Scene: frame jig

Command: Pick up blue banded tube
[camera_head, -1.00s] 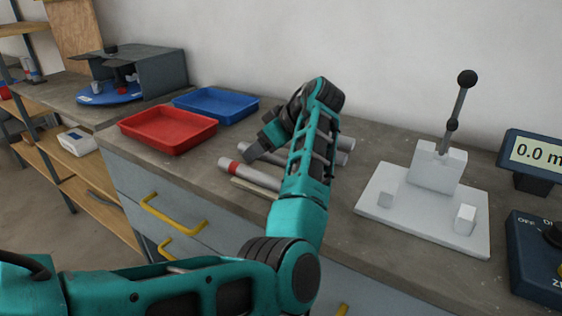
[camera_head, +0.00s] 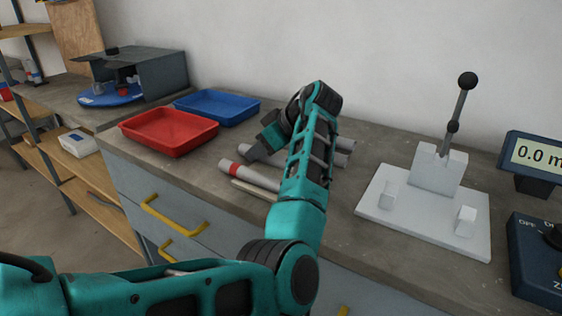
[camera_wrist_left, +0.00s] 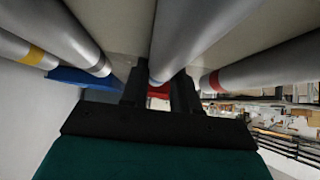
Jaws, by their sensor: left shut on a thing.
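My left gripper (camera_head: 252,152) is low over the tubes on the bench, its fingers shut around a grey tube. In the left wrist view that blue banded tube (camera_wrist_left: 190,35) runs between the two dark fingers, with a thin bluish band near its end. In the head view a pale tube end shows beside the fingers; the arm hides most of the rest. The red banded tube (camera_head: 260,177) lies just in front of the gripper, and also shows at the right of the wrist view (camera_wrist_left: 255,70). A yellow banded tube (camera_wrist_left: 75,30) is at left there. My right gripper is not in view.
A red tray (camera_head: 168,147) and a blue tray (camera_head: 235,118) stand left of and behind the gripper. More grey tube ends (camera_head: 345,144) show behind my arm. A white fixture with a lever (camera_head: 385,217) and a display (camera_head: 533,152) stand at right.

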